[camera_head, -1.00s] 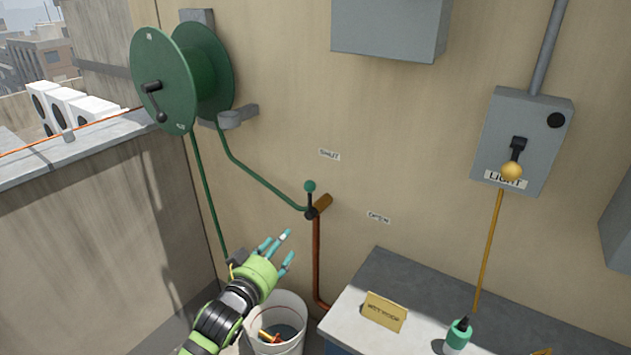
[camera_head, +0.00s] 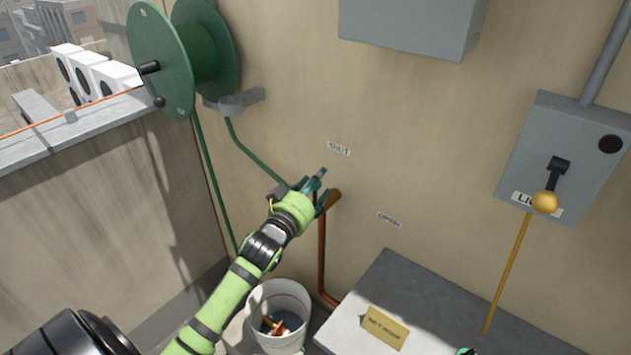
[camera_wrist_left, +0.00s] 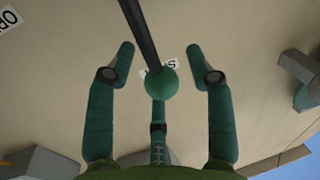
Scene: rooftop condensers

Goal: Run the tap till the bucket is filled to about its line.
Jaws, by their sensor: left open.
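The tap lever's green knob (camera_wrist_left: 162,84) is between the spread fingers of my open left gripper (camera_wrist_left: 163,65) in the left wrist view, with its dark stem running up the picture. In the head view my left gripper (camera_head: 318,187) covers the lever; the tap's brown end (camera_head: 334,197) shows beside it. The SHUT label (camera_head: 339,148) is above the gripper and the OPEN label (camera_head: 388,219) is to its lower right. The white bucket (camera_head: 262,303) stands below, with something orange and dark inside; its line and water level cannot be made out.
A green hose reel (camera_head: 165,65) hangs at upper left. A grey worktop (camera_head: 420,290) with a tan card (camera_head: 386,328) is at lower right. A grey LIGHT switch box (camera_head: 570,150) with a yellow ball handle is on the right wall.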

